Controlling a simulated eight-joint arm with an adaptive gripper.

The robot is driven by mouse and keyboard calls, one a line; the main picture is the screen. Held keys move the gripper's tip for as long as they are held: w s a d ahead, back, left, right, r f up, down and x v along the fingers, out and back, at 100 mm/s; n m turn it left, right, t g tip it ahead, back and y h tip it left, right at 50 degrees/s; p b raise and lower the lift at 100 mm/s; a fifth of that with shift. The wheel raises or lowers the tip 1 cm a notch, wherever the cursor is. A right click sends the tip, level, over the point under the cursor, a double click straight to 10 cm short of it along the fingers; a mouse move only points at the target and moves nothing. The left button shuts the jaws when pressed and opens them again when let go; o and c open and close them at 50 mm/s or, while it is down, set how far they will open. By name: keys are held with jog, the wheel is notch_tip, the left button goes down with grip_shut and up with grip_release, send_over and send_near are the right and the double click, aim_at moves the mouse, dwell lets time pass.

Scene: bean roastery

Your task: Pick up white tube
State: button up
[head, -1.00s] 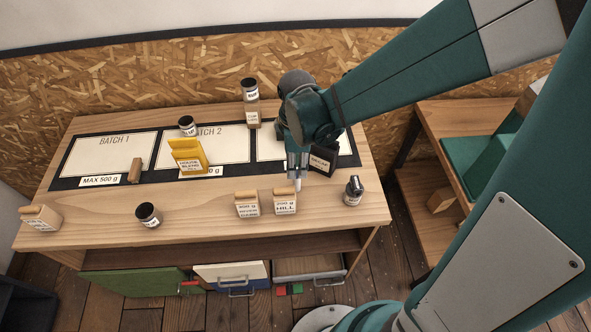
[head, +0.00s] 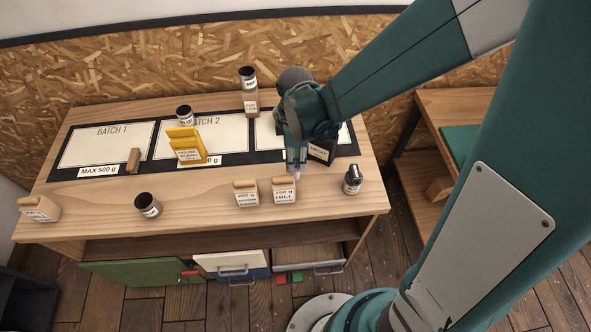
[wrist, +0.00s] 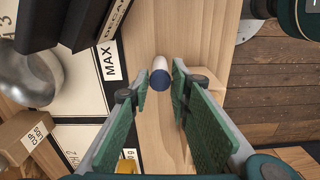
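The white tube (wrist: 159,65) has a dark blue end and shows near the middle of the wrist view, over the wooden tabletop. My gripper (wrist: 159,80) is open, with one green-padded finger on each side of the tube and a visible gap to both. In the head view my gripper (head: 296,167) points down at the front edge of the right batch mat, behind the small HILL bag. The tube is too small and too close to the fingertips to make out clearly there.
A dark bag (head: 322,149) stands just right of my gripper. The HILL bag (head: 284,190), another small bag (head: 246,194) and a dark-capped jar (head: 352,180) stand near the front edge. A yellow bag (head: 186,146) stands farther left.

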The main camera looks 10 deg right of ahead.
jog(key=shift+f, duration=0.1)
jog(key=shift+f+b, duration=0.3)
jog(key=shift+f, duration=2.2)
jog(key=shift+c, duration=0.2)
jog(key=c, duration=0.4)
jog(key=shift+o, duration=0.2)
jog(key=shift+r, duration=0.2)
jog(key=shift+r+p, duration=0.6)
jog(key=shift+r, duration=4.25)
